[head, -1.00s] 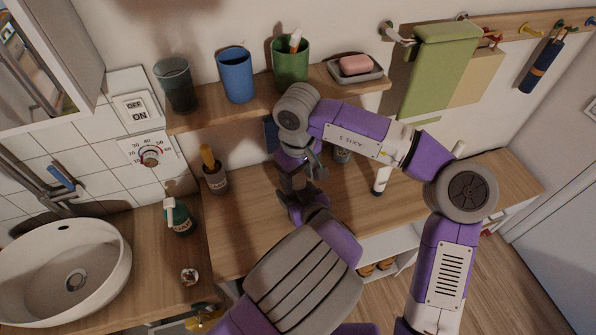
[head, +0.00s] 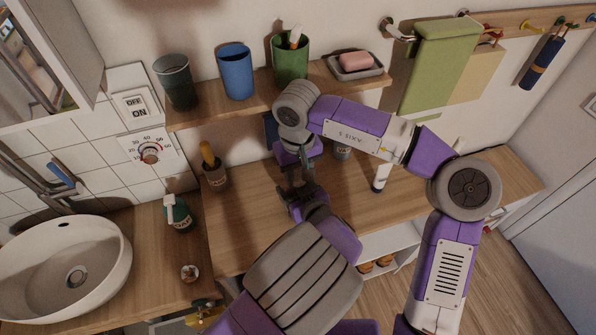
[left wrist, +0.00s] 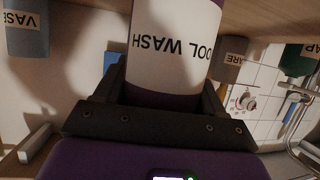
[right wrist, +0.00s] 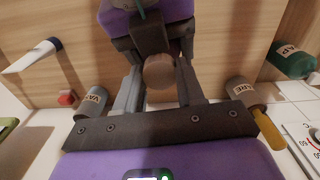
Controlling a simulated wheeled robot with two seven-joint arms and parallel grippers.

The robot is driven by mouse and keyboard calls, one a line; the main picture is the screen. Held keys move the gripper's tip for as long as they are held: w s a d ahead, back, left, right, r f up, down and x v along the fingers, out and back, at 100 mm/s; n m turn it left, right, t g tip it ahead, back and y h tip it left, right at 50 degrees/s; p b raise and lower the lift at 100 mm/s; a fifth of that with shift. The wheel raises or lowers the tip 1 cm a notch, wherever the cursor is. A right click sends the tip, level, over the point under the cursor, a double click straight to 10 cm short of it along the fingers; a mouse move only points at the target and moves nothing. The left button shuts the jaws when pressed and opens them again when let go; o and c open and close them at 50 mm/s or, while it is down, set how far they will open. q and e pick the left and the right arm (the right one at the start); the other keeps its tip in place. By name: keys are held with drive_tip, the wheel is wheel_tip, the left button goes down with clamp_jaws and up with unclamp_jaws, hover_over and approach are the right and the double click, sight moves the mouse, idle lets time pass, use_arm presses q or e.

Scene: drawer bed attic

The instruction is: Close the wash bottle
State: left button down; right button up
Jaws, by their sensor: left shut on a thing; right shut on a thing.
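The wash bottle (left wrist: 172,45) is purple with a white label and fills the middle of the left wrist view. My left gripper (left wrist: 163,88) is shut on it. In the head view the bottle is hidden by my arms. A round brownish piece (right wrist: 158,72), apparently the cap, sits between the fingers of my right gripper (right wrist: 159,82), which is shut on it. My left gripper shows just beyond it in the right wrist view. In the head view my right gripper (head: 300,180) is close above my left gripper (head: 308,198). Whether cap and bottle touch is hidden.
A brush holder (head: 215,178), a green soap bottle (head: 178,215) and a white tube (head: 381,177) stand around the counter (head: 245,225). Above is a shelf (head: 205,118) with cups and a soap dish (head: 356,66). A sink (head: 65,265) is at left.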

drive_tip(key=o, duration=1.2)
drive_tip(key=shift+c, duration=0.2)
drive_tip(key=shift+r, duration=2.25)
drive_tip(key=shift+c, duration=0.2)
drive_tip(key=shift+r+n, duration=1.75)
drive_tip(key=shift+n, duration=0.05)
